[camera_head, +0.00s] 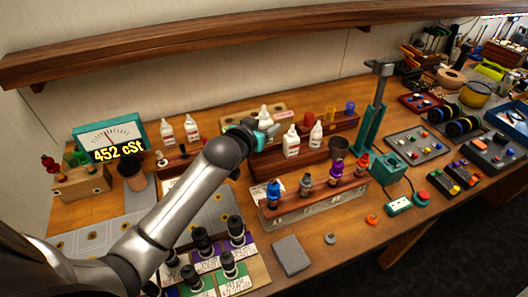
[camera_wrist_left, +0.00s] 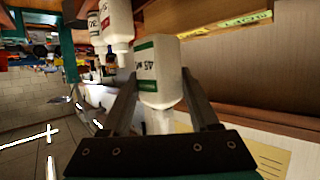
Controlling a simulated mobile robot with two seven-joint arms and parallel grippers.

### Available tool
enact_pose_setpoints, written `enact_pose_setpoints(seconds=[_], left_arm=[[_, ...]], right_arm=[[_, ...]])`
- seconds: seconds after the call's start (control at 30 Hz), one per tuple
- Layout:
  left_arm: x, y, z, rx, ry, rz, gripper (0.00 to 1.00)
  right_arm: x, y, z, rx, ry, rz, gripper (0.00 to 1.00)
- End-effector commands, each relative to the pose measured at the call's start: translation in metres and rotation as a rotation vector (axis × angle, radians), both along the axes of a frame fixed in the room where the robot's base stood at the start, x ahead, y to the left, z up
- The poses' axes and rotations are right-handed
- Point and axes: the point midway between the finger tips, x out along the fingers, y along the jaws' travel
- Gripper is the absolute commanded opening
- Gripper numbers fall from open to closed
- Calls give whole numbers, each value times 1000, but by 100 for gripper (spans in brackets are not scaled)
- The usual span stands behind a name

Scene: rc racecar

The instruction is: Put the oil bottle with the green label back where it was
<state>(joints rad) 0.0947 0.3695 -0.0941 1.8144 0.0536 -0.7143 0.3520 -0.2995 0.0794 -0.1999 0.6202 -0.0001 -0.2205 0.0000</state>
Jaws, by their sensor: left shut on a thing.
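The white oil bottle with the green label (camera_wrist_left: 158,72) sits between the two fingers of my left gripper (camera_head: 262,129) in the left wrist view. The gripper is shut on it. In the head view the upper part of the held bottle (camera_head: 265,116) shows just above the gripper, at the wooden racks near the back wall; its lower part is hidden. I cannot tell whether it touches the rack. Two white bottles with red labels, one here (camera_head: 291,141) and one here (camera_head: 316,134), stand just right of the gripper. My right gripper is not in view.
Two more white bottles (camera_head: 167,133) stand left of my arm, beside a meter (camera_head: 110,139) reading 452 cSt. A front rack (camera_head: 315,203) holds several coloured shock parts. A wall shelf (camera_head: 200,43) runs above. A green press (camera_head: 374,125) stands to the right.

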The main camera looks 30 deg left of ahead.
Motion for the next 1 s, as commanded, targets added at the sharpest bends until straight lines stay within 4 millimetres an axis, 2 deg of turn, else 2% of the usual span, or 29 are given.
enact_pose_setpoints(seconds=[0.03,0.1,0.33,0.53,0.63,1.0], left_arm=[[0,0,-15,-2,4,1,5],[0,0,-27,-1,3,0,5],[0,0,-47,0,0,0,5],[0,-1,-77,-1,1,-1,5],[0,-1,-83,1,-1,-1,5],[0,-1,-86,0,-1,-1,5]], right_arm=[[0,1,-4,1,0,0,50],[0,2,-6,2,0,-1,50],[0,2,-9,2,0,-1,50],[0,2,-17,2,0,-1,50],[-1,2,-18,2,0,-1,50],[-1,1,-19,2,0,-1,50]])
